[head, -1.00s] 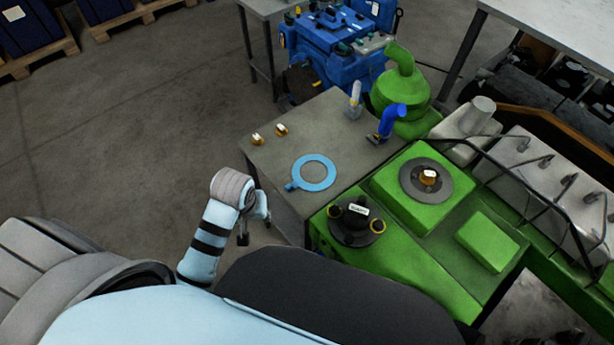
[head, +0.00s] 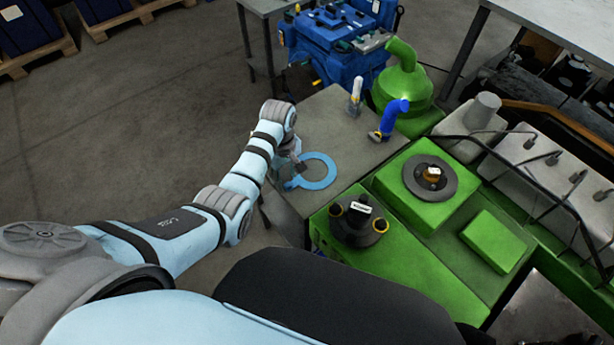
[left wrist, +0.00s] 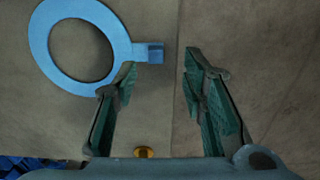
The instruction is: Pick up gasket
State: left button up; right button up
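The gasket is a flat light-blue ring with a short tab, lying on the grey table (head: 335,112). In the head view the gasket (head: 332,172) is partly covered on its left side by my left gripper (head: 298,172). In the left wrist view the gasket (left wrist: 42,55) is at the upper left, with its tab (left wrist: 152,53) pointing right. My left gripper (left wrist: 160,68) is open and empty. The tab is just ahead of the gap between the fingertips, closer to the left finger. Whether a finger touches it I cannot tell. My right gripper is not in view.
A brass fitting (left wrist: 144,152) shows near the gripper's base in the left wrist view. A blue elbow pipe (head: 392,118) and a small white-topped part (head: 355,95) stand at the table's back. The green engine (head: 385,260) adjoins the table on the right.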

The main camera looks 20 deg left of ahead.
aim_at(288, 185)
pick_arm(q)
jog(key=f, duration=0.2)
jog(key=f+b, duration=0.1)
jog(key=f, duration=0.1)
jog(key=shift+w+d+f+b, duration=0.15)
jog(key=shift+d+f+b, duration=0.05)
jog(key=shift+b, duration=0.1)
jog(key=shift+r, duration=0.1)
grip_shut()
